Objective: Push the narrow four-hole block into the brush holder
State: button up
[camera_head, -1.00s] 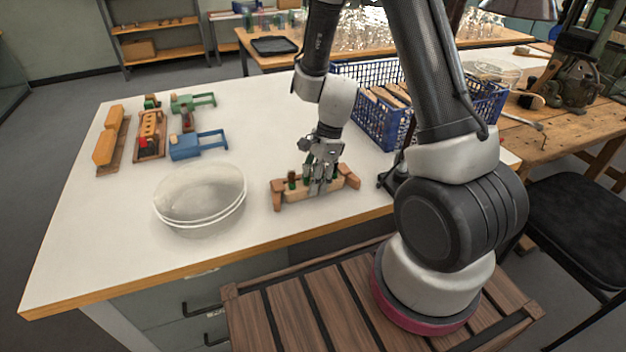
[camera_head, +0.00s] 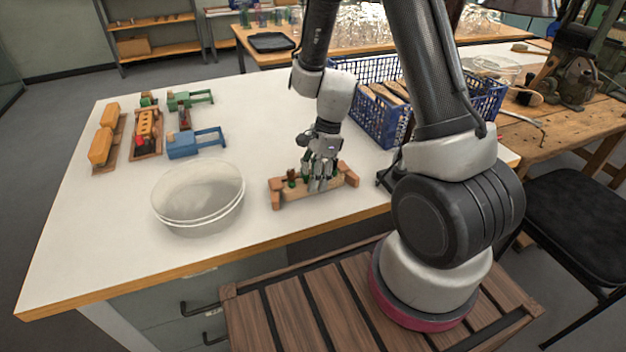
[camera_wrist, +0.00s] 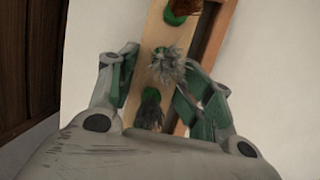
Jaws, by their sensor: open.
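A light wooden block (camera_head: 298,193) with bristle tufts in green collars lies along a brown wooden holder (camera_head: 276,199) with raised ends, near the table's front edge. In the wrist view the block (camera_wrist: 156,36) runs beside a darker wooden rail (camera_wrist: 209,42); I cannot tell how far it is seated. A brown tuft (camera_wrist: 182,8), a grey tuft (camera_wrist: 168,68) and a darker tuft (camera_wrist: 150,112) stand on it. My gripper (camera_head: 320,184) is over the block, its open fingers (camera_wrist: 160,92) on either side of it near the grey tuft. The fingers hide part of the block.
A clear round bowl (camera_head: 198,195) stands left of the holder. An orange block with several holes (camera_head: 147,122), a blue fixture (camera_head: 190,144), a green fixture (camera_head: 188,98) and orange blocks (camera_head: 101,145) are farther left. A blue basket (camera_head: 375,125) stands behind right.

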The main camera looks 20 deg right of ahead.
jog(key=v, duration=0.6)
jog(key=shift+w+d+r, duration=0.1)
jog(key=shift+w+r, duration=0.1)
jog(key=shift+w, duration=0.1)
jog(key=shift+s+r, duration=0.35)
jog(key=shift+s, duration=0.05)
